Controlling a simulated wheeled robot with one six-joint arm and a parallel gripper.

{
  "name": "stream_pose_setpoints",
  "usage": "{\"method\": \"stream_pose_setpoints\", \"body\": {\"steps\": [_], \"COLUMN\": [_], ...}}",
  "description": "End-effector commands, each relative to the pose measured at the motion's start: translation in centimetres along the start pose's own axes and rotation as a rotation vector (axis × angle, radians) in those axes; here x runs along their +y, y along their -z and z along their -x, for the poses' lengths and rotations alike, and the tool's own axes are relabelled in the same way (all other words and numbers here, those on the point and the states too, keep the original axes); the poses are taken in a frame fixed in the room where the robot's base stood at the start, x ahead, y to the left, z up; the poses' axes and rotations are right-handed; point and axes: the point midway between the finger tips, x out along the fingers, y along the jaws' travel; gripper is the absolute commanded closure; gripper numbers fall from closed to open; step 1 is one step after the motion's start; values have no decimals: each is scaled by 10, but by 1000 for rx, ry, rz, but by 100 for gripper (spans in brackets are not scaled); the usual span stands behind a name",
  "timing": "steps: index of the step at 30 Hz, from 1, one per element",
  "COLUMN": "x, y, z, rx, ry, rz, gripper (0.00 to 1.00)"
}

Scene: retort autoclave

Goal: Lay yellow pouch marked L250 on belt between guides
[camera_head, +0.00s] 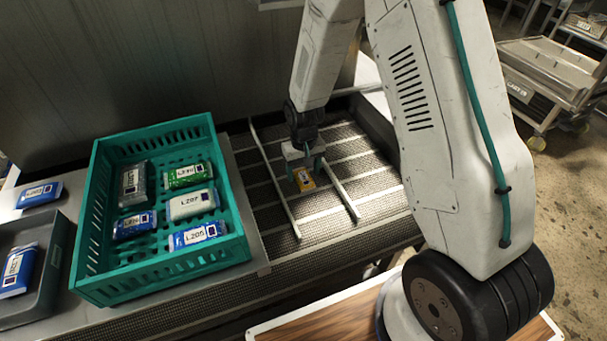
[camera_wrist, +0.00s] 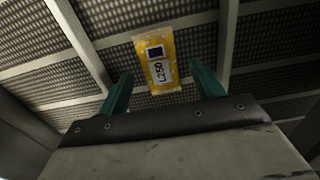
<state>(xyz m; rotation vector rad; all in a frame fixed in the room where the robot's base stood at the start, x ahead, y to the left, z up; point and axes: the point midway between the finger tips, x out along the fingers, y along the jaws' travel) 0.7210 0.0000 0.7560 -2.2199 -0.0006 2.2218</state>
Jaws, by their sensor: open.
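The yellow pouch marked L250 (camera_head: 304,180) lies flat on the mesh belt (camera_head: 325,228), between the two light metal guides. The left guide (camera_head: 273,180) and the right guide (camera_head: 341,190) run along either side of it. In the wrist view the yellow pouch (camera_wrist: 156,62) shows its label and dark square, with bare belt around it. My gripper (camera_head: 304,162) is just above the pouch. In the wrist view my gripper's two green fingers (camera_wrist: 160,85) are spread apart, one on each side of the pouch's lower end, with gaps between fingers and pouch.
A green crate (camera_head: 168,278) with several pouches in blue, white, green and grey stands left of the belt. A grey tray (camera_head: 62,245) holding a blue pouch and a loose blue pouch (camera_head: 40,194) are at far left. A metal cart (camera_head: 550,75) stands at the back right.

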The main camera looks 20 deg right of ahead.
Motion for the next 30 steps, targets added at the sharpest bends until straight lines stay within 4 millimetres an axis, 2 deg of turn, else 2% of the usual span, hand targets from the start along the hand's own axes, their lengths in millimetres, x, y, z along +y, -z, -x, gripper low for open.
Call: {"method": "stream_pose_setpoints", "body": {"steps": [1,6,12,23,26,30], "x": [0,0,0,1,3,8], "y": [1,1,1,-2,-10,-40], "z": [12,50,86,107,130,187], "rx": [6,6,4,3,14,34], "ry": [0,0,0,0,1,1], "rz": [0,0,0,0,0,0], "gripper": [34,34,34,34,34,34]}}
